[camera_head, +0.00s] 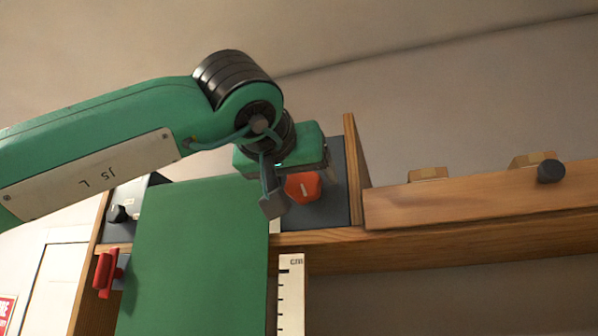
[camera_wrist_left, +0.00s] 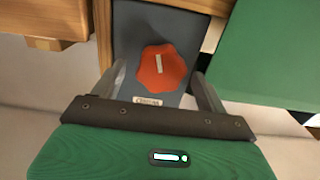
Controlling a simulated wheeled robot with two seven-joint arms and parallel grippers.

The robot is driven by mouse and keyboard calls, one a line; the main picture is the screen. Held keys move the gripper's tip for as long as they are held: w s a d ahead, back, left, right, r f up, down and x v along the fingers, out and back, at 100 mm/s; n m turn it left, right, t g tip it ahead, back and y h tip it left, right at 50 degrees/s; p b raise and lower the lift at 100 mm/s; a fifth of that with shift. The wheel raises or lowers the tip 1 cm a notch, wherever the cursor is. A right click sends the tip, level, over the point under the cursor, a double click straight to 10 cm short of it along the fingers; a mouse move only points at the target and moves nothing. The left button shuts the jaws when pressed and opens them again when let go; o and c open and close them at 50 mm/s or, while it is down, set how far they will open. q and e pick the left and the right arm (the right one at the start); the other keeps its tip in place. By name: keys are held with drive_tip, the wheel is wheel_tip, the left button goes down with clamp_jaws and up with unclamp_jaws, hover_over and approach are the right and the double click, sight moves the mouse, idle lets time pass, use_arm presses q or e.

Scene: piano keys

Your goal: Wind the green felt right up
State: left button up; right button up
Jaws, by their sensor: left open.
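The green felt (camera_head: 195,250) hangs as a broad flat sheet below my left arm in the head view. It also shows at the upper right of the left wrist view (camera_wrist_left: 275,50). A red-orange lobed knob (camera_head: 302,187) with a white mark sits on a dark grey panel (camera_head: 338,190), just right of the felt. In the left wrist view the knob (camera_wrist_left: 162,70) lies between the two fingers of my left gripper (camera_wrist_left: 158,82). The fingers are open, with a gap on both sides of the knob. My right gripper is not in view.
A white cm scale (camera_head: 290,290) stands along the felt's right edge. A red clip-like part (camera_head: 106,273) and a black knob (camera_head: 117,214) are at the left. A wooden rail (camera_head: 470,200) with a dark peg (camera_head: 550,171) runs right. An upright wooden board (camera_head: 354,165) borders the panel.

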use_arm(q)
drive_tip(key=c, duration=1)
drive_tip(key=shift+o, duration=0.2)
drive_tip(key=shift+n, duration=0.3)
